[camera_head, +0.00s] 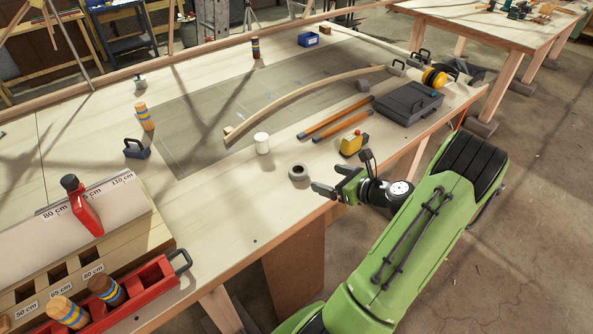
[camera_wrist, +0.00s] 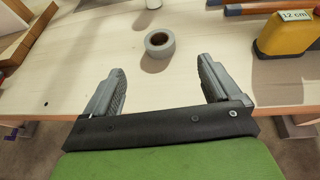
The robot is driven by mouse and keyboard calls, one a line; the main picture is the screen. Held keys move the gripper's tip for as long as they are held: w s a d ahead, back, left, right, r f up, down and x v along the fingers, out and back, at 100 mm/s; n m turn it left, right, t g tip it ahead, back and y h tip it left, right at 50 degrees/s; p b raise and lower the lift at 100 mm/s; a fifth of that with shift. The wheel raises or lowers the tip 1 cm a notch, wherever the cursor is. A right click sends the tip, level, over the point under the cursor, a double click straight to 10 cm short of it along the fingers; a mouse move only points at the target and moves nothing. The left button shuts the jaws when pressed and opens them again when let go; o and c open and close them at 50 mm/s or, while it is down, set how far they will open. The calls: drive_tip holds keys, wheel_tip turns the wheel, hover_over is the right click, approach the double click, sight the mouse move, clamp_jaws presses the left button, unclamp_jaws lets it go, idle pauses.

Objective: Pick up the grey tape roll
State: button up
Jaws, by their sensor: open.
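The grey tape roll (camera_head: 299,172) lies flat on the wooden workbench near its front edge, its hole facing up. In the wrist view the roll (camera_wrist: 160,43) is ahead of my gripper, roughly centred between the two fingers and beyond their tips. My gripper (camera_head: 335,182) is just right of the roll in the head view. The wrist view shows my gripper (camera_wrist: 158,75) open, its fingers wide apart with nothing between them. The roll is in plain sight, not touched by the fingers.
A white cylinder (camera_head: 262,143) stands behind the roll. A yellow block (camera_head: 351,144), labelled 12 cm in the wrist view, stands to the right. Bench to the roll's left is clear.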

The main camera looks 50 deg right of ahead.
approach(299, 170)
drive_tip(key=x, duration=0.3)
drive_tip(key=shift+w+d+f+b, duration=0.1)
drive_tip(key=shift+d+b, duration=0.15)
drive_tip(key=shift+b, duration=0.15)
drive_tip(key=b+x, duration=0.1)
drive_tip(key=x, duration=0.5)
drive_tip(key=shift+a, duration=0.2)
drive_tip(key=shift+c, duration=0.6)
drive_tip(key=c, duration=1)
